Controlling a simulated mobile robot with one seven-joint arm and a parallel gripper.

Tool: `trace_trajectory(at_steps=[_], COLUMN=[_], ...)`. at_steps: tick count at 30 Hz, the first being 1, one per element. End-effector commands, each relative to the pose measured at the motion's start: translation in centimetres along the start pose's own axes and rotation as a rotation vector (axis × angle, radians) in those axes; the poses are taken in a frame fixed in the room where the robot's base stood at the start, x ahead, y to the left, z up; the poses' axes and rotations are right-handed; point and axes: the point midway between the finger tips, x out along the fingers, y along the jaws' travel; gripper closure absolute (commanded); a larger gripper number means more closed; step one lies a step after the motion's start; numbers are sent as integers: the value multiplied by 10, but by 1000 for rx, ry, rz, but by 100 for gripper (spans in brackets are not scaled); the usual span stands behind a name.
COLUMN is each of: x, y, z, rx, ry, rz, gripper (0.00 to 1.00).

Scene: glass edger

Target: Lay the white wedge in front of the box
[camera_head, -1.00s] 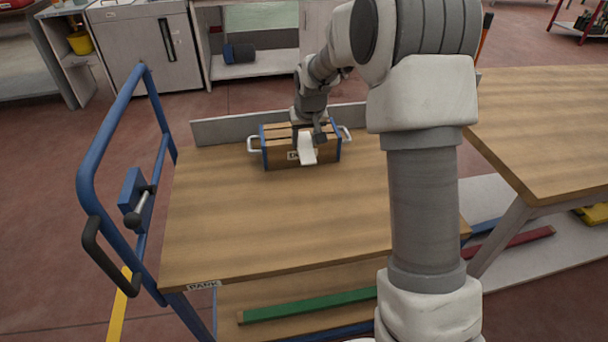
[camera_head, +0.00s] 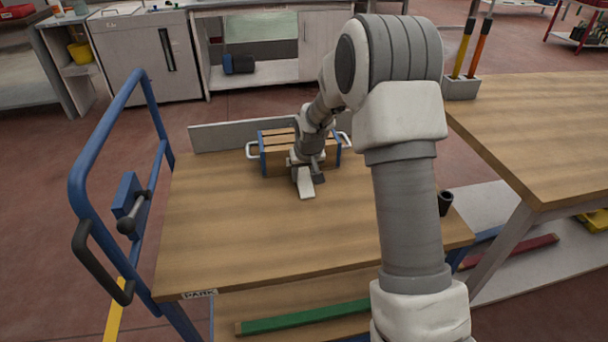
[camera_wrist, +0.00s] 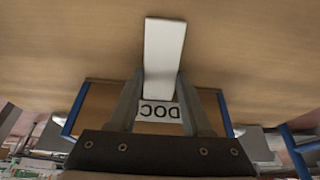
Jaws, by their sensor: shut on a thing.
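The white wedge (camera_head: 305,185) is in my gripper (camera_head: 306,172), in front of the box and low over the cart's wooden top. In the wrist view the wedge (camera_wrist: 163,48) sits between the two fingers of my gripper (camera_wrist: 160,88), which are shut on its near end. I cannot tell whether the wedge touches the wood. The wooden box (camera_head: 275,158) has blue corner strips and white side handles and stands at the back of the cart top. Its label (camera_wrist: 159,111) shows behind the fingers in the wrist view. My gripper hides part of the box's front.
The cart's wooden top (camera_head: 230,235) is clear in front and to the left. A grey back board (camera_head: 220,136) stands behind the box. A blue handle frame (camera_head: 110,130) rises at the left. Another wooden table (camera_head: 540,130) stands at the right, with a dark cup-like holder (camera_head: 445,202) near the cart's right edge.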

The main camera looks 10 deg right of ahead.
Motion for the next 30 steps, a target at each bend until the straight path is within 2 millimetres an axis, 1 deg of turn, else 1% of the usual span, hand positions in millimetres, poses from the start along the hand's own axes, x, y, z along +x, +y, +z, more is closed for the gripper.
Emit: trace_trajectory(at_steps=[2,3,7,8,16,20,23,30], x=[4,3,2,2,2,-6,-24,-77], y=[0,0,0,0,0,0,0,0], z=[1,1,1,1,1,-2,-2,-2], rx=[0,0,0,0,0,0,1,1], ry=[0,0,0,0,0,2,4,3], rz=[0,0,0,0,0,0,0,0], gripper=[100,47,24,21,21,21,21,21])
